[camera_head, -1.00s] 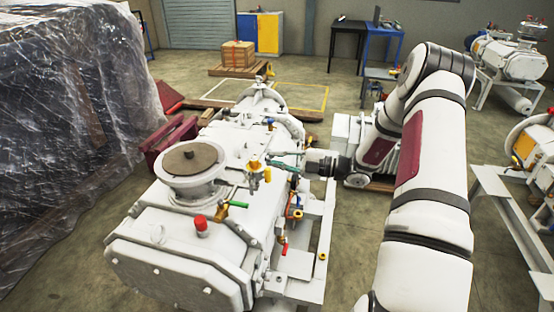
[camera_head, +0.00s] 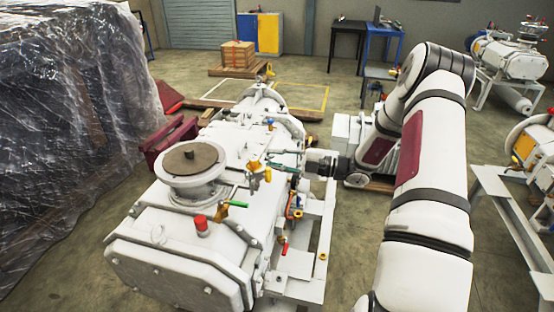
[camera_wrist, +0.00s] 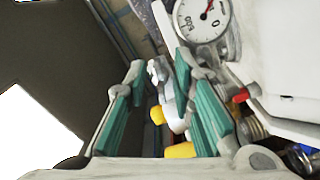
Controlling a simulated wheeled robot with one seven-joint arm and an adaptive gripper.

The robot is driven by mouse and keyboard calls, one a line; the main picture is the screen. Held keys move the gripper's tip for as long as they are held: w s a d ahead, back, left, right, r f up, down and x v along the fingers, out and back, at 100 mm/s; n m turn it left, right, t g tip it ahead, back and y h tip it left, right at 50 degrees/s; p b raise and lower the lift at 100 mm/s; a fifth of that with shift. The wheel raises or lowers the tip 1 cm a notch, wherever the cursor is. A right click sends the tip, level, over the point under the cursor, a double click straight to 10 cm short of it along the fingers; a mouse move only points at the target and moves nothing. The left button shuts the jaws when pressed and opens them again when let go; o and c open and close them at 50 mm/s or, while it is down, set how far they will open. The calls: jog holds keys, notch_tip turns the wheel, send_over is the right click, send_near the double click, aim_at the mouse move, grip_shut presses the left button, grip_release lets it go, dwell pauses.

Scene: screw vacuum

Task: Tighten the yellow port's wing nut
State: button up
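The yellow port (camera_head: 254,166) stands on the right side of the white vacuum pump (camera_head: 150,225) in the head view. My gripper (camera_head: 272,165) reaches in from the right, its teal fingers close beside the port. In the wrist view, my gripper (camera_wrist: 158,70) is open, with a clear gap between its teal-padded fingers. A small grey-white winged piece (camera_wrist: 160,82), which looks like the wing nut, shows in that gap. I cannot tell whether either finger touches it. A yellow part (camera_wrist: 181,150) lies below it, partly hidden by the right finger.
A pressure gauge (camera_wrist: 203,18) is close above the right finger. A red knob (camera_wrist: 240,96) and metal fittings sit to its right. In the head view, a green-handled valve (camera_head: 236,204), a red cap (camera_head: 201,226) and a round flange (camera_head: 190,160) stand on the pump.

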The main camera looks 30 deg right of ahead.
jog(key=shift+d, duration=0.1)
jog(key=v, duration=1.2)
